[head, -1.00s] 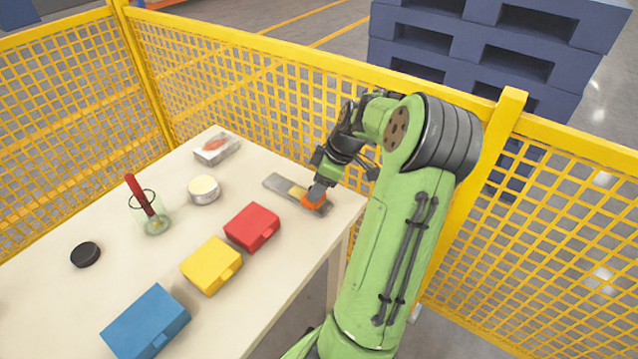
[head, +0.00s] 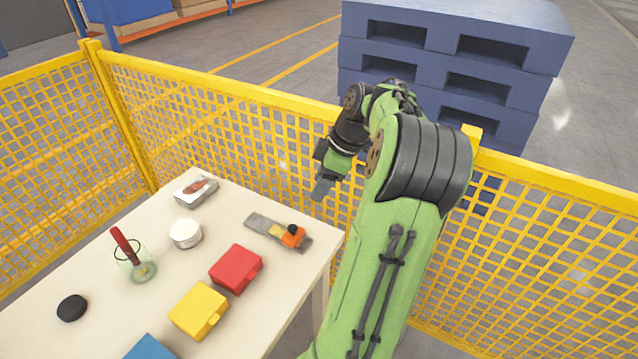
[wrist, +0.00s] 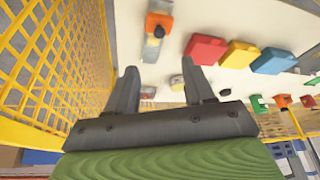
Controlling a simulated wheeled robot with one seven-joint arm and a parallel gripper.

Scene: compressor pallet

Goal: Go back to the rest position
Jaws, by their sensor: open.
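My gripper (head: 322,188) hangs in the air above the table's back right edge, near the yellow mesh fence. In the wrist view its two fingers (wrist: 160,68) are apart with nothing between them. An orange piece with a black knob (head: 293,238) sits on a grey flat strip (head: 260,223) on the table, below my gripper and apart from it. A yellow piece (head: 276,231) lies beside it on the strip. The orange piece also shows at the top of the wrist view (wrist: 157,22).
The table (head: 75,265) holds a red box (head: 236,268), a yellow box (head: 199,311), a blue box (head: 150,349), a white round tin (head: 186,234), a glass with a red-handled tool (head: 133,262), a black disc (head: 71,308) and a small clear-topped box (head: 197,190). Yellow fence (head: 230,110) stands behind; blue pallets (head: 440,75) beyond.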

